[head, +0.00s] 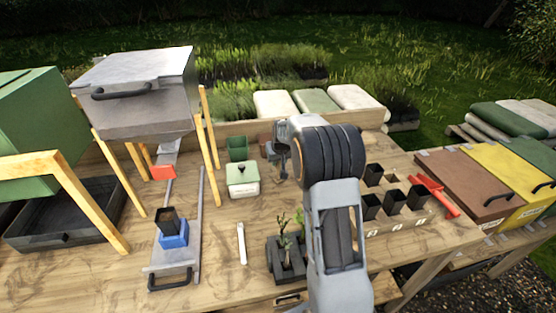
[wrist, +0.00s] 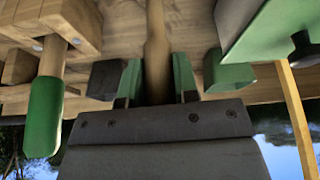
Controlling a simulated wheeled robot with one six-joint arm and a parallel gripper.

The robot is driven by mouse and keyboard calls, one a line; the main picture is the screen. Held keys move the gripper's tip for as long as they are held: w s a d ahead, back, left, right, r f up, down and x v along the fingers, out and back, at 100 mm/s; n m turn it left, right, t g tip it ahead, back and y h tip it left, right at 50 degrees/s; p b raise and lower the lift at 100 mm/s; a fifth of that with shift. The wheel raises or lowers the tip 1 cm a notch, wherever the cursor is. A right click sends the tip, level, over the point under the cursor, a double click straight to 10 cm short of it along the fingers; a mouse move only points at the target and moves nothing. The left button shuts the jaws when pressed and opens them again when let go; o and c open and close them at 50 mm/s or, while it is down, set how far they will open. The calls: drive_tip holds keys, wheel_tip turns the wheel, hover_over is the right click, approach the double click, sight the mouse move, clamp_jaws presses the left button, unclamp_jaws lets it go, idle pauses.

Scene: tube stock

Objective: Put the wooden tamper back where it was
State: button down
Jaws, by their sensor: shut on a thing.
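My gripper (wrist: 157,85) is shut on the wooden tamper (wrist: 156,50), a pale wooden rod standing between its two green fingertips in the wrist view. The tamper's far end runs out of the top of that view. In the head view my gripper (head: 281,158) hangs low over the back middle of the bench, partly behind my own arm, and I cannot make out the tamper there. I cannot tell whether the tamper touches the bench.
A lidded green box (head: 242,181) and green pot (head: 237,148) stand left of my gripper. Black pots sit in a wooden rack (head: 413,218) to the right. A seedling tray (head: 287,266) stands in front. A green-handled tool (wrist: 43,115) shows in the wrist view.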

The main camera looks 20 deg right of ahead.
drive_tip(key=shift+f, duration=0.2)
drive_tip(key=c, duration=0.9)
unclamp_jaws()
drive_tip(key=shift+o, duration=0.2)
drive_tip(key=shift+r, duration=0.15)
drive_tip(key=shift+r, duration=0.25)
drive_tip(key=d+b+v, duration=0.1)
drive_tip(key=v, duration=0.9)
drive_tip(key=s+a+r, duration=0.3)
drive_tip(key=s+a, duration=0.5)
drive_tip(key=s, duration=0.5)
drive_tip(key=s+a+f, duration=0.2)
drive_tip(key=s, duration=0.4)
drive_tip(key=s+a+f+n, duration=0.1)
drive_tip(key=s+a+f, duration=0.1)
drive_tip(key=s, duration=0.5)
drive_tip(key=shift+s+a+g+y, duration=0.2)
drive_tip(key=shift+a+g+y, duration=0.1)
drive_tip(key=shift+a, duration=0.2)
